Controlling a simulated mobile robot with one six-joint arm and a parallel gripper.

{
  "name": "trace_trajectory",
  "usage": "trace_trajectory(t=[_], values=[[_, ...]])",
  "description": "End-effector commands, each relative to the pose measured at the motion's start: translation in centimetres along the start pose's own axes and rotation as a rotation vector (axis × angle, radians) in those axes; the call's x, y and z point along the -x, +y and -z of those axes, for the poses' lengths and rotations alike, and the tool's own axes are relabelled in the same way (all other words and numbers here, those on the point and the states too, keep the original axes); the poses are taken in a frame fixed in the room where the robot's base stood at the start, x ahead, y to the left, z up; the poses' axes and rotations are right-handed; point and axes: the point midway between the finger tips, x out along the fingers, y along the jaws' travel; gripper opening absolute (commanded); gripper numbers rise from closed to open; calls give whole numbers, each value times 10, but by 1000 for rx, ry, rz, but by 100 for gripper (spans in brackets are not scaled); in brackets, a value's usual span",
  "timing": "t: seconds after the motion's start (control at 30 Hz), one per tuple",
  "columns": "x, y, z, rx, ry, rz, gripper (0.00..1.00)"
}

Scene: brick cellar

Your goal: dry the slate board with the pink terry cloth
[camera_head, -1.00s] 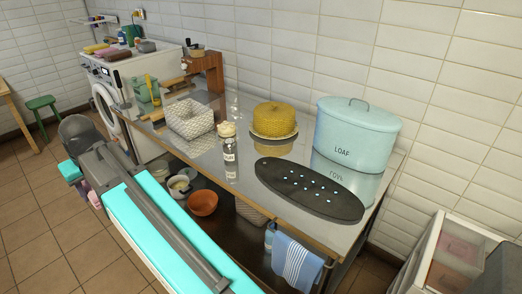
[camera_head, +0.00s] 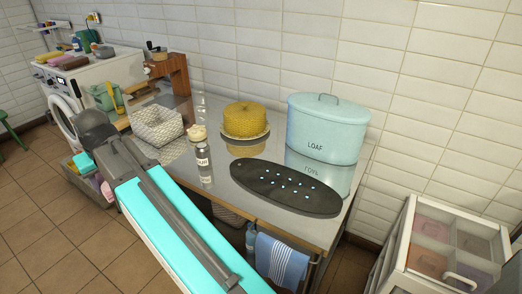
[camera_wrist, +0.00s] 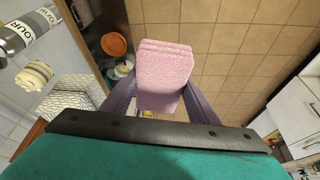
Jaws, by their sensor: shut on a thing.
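The slate board (camera_head: 262,193) is a dark, long oval lying flat on the steel table near its front right part, in the head view. Several pale blue wet drops dot its top. The pink terry cloth (camera_wrist: 165,72) shows in the wrist view as a folded, thick pad. My gripper (camera_wrist: 158,98) is shut on it, with a finger on each side. The cloth is held over the tiled floor, apart from the board. In the head view my arm hides most of the gripper, and the slate board does not show in the wrist view.
A striped towel (camera_head: 281,262) hangs at the front. A clear-fronted drawer unit (camera_head: 445,250) stands right.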

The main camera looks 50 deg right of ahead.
Motion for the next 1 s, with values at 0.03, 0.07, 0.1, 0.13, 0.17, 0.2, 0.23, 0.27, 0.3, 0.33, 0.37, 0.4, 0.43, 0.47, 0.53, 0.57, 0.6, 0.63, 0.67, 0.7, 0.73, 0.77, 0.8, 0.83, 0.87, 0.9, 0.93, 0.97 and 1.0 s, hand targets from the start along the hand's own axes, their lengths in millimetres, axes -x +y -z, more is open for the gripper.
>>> trace_trajectory(t=[0.03, 0.07, 0.1, 0.13, 0.17, 0.2, 0.23, 0.27, 0.3, 0.33, 0.37, 0.4, 0.43, 0.47, 0.53, 0.57, 0.6, 0.63, 0.67, 0.7, 0.73, 0.77, 0.8, 0.83, 0.87, 0.9, 0.93, 0.97, 1.0], values=[[0, -2, 0, 3, 0, 1, 36], [0, -3, 0, 4, 0, 2, 36], [0, -4, 0, 5, 0, 2, 36], [0, -5, 0, 6, 0, 3, 36], [0, -6, 0, 7, 0, 3, 36], [0, -7, 0, 8, 0, 3, 36], [0, -7, 0, 9, 0, 4, 36], [0, -8, 0, 10, 0, 4, 36], [0, -7, 0, 10, 0, 4, 36], [0, -6, 0, 11, 0, 4, 36], [0, -5, 0, 11, 0, 4, 36], [0, -2, 0, 11, 0, 5, 36], [0, 1, 0, 12, 0, 5, 36], [-1, 4, 0, 13, 0, 5, 36], [-1, 14, 0, 14, 0, 7, 36], [-2, 20, 0, 16, 0, 7, 36], [-2, 28, 0, 18, 0, 8, 36], [-3, 34, 0, 19, 0, 8, 36], [-4, 42, -1, 21, -1, 8, 36], [-5, 51, -2, 23, -2, 10, 36], [-5, 59, -2, 24, -2, 11, 36], [-6, 67, -3, 27, -1, 12, 36], [-6, 78, -4, 29, -1, 12, 36], [-7, 86, -5, 32, 0, 13, 36], [-8, 94, -6, 33, 0, 15, 36], [-8, 105, -8, 37, -1, 16, 36], [-9, 113, -9, 39, -2, 17, 36], [-10, 121, -11, 41, -2, 18, 36], [-10, 132, -13, 44, -1, 19, 36]])
